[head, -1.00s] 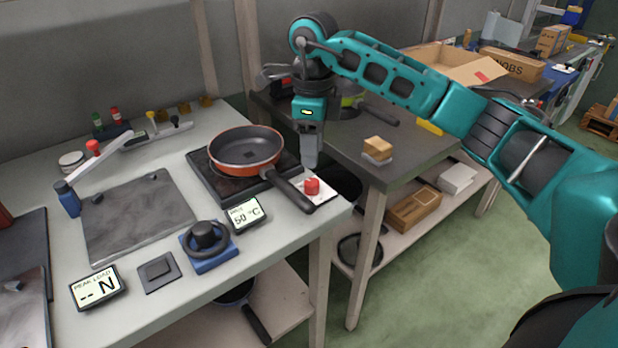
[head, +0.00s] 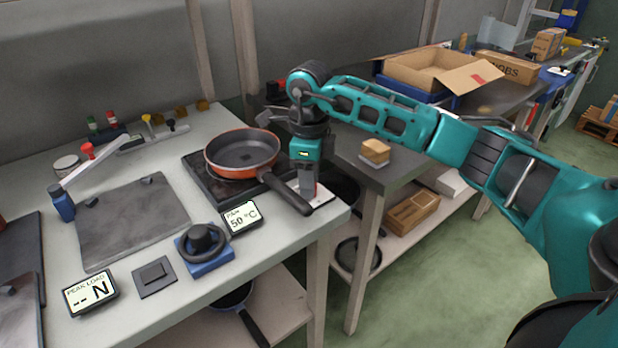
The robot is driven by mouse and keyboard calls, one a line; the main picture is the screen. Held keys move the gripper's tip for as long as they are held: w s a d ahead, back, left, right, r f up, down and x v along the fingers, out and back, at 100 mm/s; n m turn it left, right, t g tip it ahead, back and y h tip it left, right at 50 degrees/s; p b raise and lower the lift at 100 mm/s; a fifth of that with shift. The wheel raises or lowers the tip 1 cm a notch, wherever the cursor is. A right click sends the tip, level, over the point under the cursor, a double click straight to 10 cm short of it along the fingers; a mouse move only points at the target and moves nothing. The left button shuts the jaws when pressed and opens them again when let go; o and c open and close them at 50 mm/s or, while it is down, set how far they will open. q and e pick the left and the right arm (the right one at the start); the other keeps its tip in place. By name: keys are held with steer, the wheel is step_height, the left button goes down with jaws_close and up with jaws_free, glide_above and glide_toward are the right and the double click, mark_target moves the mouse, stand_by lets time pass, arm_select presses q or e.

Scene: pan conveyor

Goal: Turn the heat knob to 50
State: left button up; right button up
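The red heat knob (head: 317,187) sits on a white plate (head: 325,195) at the right front corner of the light table. It is mostly hidden behind the fingers of my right gripper (head: 308,192), which points straight down at it. I cannot tell whether the fingers are closed on the knob or only around or in front of it. The knob's marks are too small to read. The pan display (head: 241,217) reads 50 °C. My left gripper is out of view.
An orange pan (head: 242,148) stands on the dark hotplate (head: 205,180), its black handle reaching close to my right gripper. A blue-based device with a black ring (head: 205,243) stands at the front. A dark table (head: 345,150) lies behind my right arm.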

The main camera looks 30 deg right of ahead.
steer(key=c, duration=0.4)
steer(key=shift+r+m+p, duration=0.2)
steer(key=shift+m+p, duration=0.2)
steer(key=shift+m, duration=0.1)
steer(key=shift+f+m, duration=0.1)
steer(key=shift+m, duration=0.3)
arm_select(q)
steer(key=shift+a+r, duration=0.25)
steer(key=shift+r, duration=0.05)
arm_select(e)
steer(key=o, duration=0.7)
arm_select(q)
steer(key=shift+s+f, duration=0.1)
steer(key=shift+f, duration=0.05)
arm_select(e)
steer(key=shift+o, duration=0.4)
arm_select(q)
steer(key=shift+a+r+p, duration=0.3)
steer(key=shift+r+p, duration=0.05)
steer(key=shift+p, duration=0.45)
arm_select(e)
step_height(320, 180, up, 13)
